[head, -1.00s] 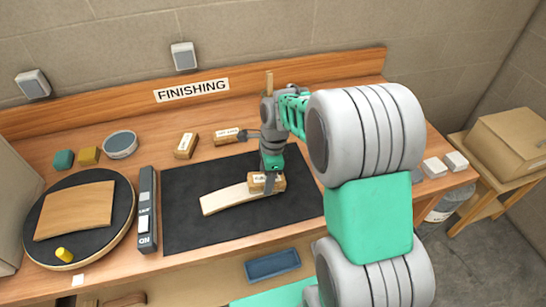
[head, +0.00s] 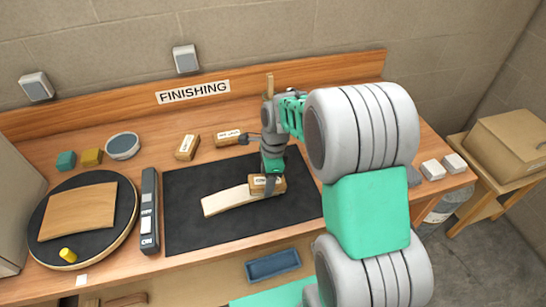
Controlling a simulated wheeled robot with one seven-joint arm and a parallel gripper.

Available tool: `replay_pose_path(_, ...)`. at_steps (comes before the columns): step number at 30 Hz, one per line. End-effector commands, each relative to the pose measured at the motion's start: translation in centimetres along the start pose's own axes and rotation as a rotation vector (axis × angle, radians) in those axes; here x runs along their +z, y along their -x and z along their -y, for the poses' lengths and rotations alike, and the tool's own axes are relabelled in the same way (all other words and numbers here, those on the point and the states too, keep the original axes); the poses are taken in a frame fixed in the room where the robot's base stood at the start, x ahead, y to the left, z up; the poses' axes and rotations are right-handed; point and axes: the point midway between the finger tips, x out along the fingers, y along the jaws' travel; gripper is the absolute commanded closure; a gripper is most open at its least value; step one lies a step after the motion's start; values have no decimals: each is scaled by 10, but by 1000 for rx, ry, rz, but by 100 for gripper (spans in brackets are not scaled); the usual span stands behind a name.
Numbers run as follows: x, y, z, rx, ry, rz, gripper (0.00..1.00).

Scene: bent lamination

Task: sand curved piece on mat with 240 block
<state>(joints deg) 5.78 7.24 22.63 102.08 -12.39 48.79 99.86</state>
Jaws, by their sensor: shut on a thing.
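A pale curved wooden piece (head: 227,202) lies on the black mat (head: 190,228) in the middle of the bench. My gripper (head: 268,184) points down and is shut on a tan sanding block (head: 278,186) with a white label. The block sits at the right end of the curved piece and seems to touch it. The label is too small to read for certain. The block and gripper hide the piece's right end.
Two similar labelled blocks (head: 187,147) (head: 229,138) lie behind the mat. Left of the mat are a dark power strip-like bar (head: 149,212) and a round black turntable (head: 122,232) bearing a curved wooden panel (head: 80,210).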

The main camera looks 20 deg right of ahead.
Motion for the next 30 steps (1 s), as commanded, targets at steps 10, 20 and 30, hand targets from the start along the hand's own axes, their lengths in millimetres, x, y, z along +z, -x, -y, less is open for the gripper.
replay_pose_path(10,-4,51,1,-4,8,-1,78)
replay_pose_path(20,0,80,0,-4,6,-1,78)
replay_pose_path(30,2,93,-1,0,6,-1,78)
